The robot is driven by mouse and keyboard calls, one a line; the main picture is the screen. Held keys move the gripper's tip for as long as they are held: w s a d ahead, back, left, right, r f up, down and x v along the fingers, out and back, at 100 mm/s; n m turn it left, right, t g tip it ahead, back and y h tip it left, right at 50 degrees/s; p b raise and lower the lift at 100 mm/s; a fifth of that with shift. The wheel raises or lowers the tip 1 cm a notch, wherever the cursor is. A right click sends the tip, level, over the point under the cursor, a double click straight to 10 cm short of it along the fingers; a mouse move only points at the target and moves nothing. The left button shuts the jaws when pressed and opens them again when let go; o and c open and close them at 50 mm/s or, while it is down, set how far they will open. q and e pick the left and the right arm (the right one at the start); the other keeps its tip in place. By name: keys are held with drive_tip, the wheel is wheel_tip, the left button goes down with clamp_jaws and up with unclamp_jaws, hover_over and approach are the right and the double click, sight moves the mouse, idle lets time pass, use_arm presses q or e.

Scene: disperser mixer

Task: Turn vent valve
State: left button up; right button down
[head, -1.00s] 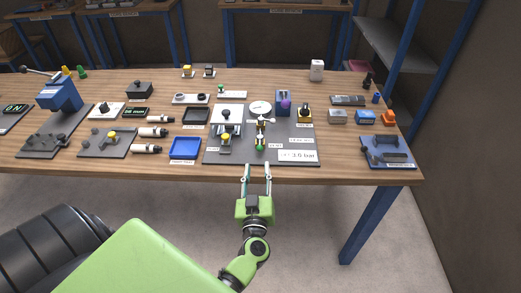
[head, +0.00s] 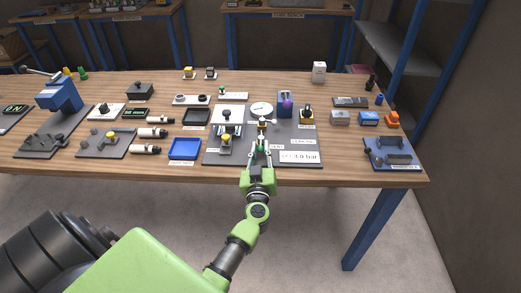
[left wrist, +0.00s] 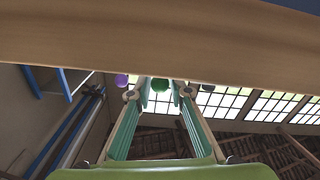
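The green valve knob (head: 260,148) stands at the front of the dark grey panel (head: 310,147), below the round gauge (head: 261,108). A small label, too small to read surely, sits to its right. My left gripper (head: 260,156) is at the panel's front edge with its fingers pointing at the knob, one to each side. In the left wrist view the green knob (left wrist: 160,85) shows between the open fingertips (left wrist: 160,94), with a gap on both sides. The knob's lower part is hidden by the gripper in the head view. My right gripper is not in view.
A yellow-topped valve (head: 226,139) stands left of the knob on the panel. A pressure display (head: 300,156) lies to its right. A blue tray (head: 185,149) is left of the panel. The wooden table edge (left wrist: 160,45) crosses the left wrist view above the fingers.

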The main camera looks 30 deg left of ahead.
sight(259, 141)
use_arm(q)
clamp_jaws()
drive_tip(key=shift+a, duration=0.1)
drive_tip(key=shift+s+a+r+m+t+h+p, duration=0.1)
drive_tip(key=shift+s+a+m+t+h+p, duration=0.1)
drive_tip(key=shift+m+t+h+p, duration=0.4)
drive_tip(key=shift+a+m+h, duration=0.15)
drive_tip(key=shift+m+h, duration=0.25)
drive_tip(key=shift+h, duration=0.1)
drive_tip(key=shift+s+a+f+m+t+h, duration=0.1)
drive_tip(key=shift+a+f+m+t+h, duration=0.2)
drive_tip(key=shift+h, duration=0.4)
drive_tip(key=m+h+b, duration=0.1)
drive_tip(key=h+b, duration=0.1)
drive_tip(key=b, duration=0.1)
drive_tip(key=a+m+h+b, duration=0.1)
drive_tip(key=m+h+b, duration=0.1)
drive_tip(key=b, duration=0.2)
drive_tip(key=m+h+b, duration=0.1)
drive_tip(key=h+b, duration=0.1)
drive_tip(key=b, duration=0.1)
drive_tip(key=shift+s+a+f+t, duration=0.1)
drive_tip(key=shift+a+t, duration=0.15)
drive_tip(key=shift+t, duration=0.15)
drive_tip(key=shift+a+r+m+h+b, duration=0.1)
drive_tip(key=shift+r+m+h+b, duration=0.3)
drive_tip(key=shift+b, duration=0.75)
drive_tip(key=shift+f, duration=0.1)
